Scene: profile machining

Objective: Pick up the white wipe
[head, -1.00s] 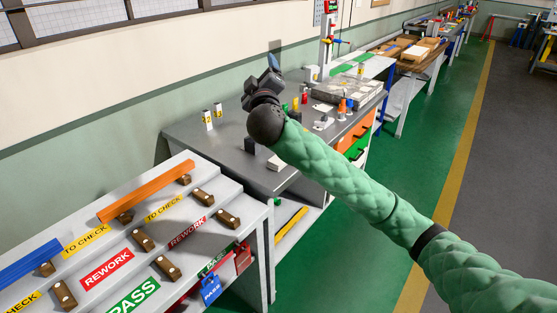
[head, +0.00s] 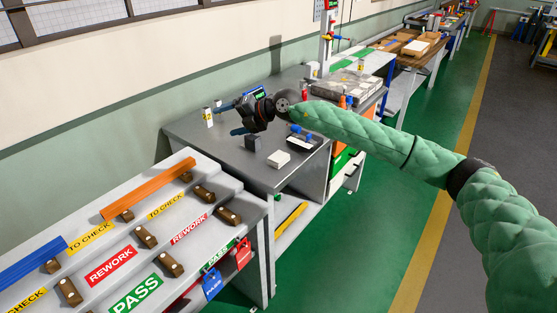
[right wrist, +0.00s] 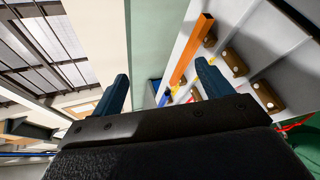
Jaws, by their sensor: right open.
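A small white folded piece (head: 278,159), which looks like the white wipe, lies on the grey bench top (head: 200,133) near its front edge. My right gripper (head: 230,120) is above the bench, behind and to the left of the wipe in the head view. Its blue fingers are apart, empty and point left, away from the wipe. In the right wrist view the open fingers (right wrist: 166,88) have nothing between them, and the wipe does not show. My left gripper is not in view.
A dark block (head: 253,143) stands just left of the wipe, and a black tray (head: 301,143) with blue items lies to its right. Small bottles (head: 208,117) stand at the back left. A stepped rack (head: 225,187) with an orange profile (head: 148,190) is at front left.

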